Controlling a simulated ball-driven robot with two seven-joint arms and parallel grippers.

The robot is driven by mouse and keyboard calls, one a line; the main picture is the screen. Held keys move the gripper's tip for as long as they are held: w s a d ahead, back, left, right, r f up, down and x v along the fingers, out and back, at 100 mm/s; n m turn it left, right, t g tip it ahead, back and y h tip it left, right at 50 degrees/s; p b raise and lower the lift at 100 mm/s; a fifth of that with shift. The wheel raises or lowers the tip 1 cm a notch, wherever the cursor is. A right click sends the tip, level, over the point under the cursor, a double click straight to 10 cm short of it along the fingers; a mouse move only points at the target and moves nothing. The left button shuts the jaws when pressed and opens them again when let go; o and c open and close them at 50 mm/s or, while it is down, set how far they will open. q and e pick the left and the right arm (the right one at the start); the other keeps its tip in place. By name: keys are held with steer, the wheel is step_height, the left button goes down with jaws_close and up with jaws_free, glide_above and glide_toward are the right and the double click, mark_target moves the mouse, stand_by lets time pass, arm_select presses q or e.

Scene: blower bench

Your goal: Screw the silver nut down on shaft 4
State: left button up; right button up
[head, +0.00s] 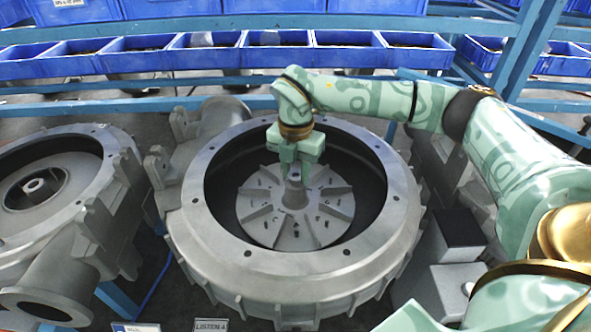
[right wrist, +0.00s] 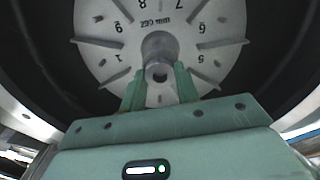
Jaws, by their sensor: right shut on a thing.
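The open blower housing (head: 185,225) in the middle holds a grey bladed wheel (head: 262,222) with a hub and shaft (head: 295,196) at its centre. A label reading "LISTEN 4" (head: 211,326) stands before it. My right gripper (head: 296,174) points down over the shaft's top, its fingers shut around the silver nut there. The fingers partly hide the nut in the head view. My left gripper is not in view.
The housing's thick rim (head: 262,275) surrounds the gripper's work space. A second blower housing (head: 85,215) stands at the left. A grey block with a dark top (head: 455,235) stands at the right. Blue bins (head: 275,52) line the back, and a blue post (head: 520,50) rises at right.

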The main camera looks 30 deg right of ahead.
steer(key=m, duration=0.7)
steer(key=shift+f+b, duration=0.15)
steer(key=shift+b, duration=0.15)
steer(key=m, duration=0.4)
steer(key=shift+m, duration=0.3)
steer(key=shift+m+b, duration=0.35)
steer(key=shift+m, duration=0.75)
steer(key=o, duration=0.7)
steer(key=shift+o, duration=0.2)
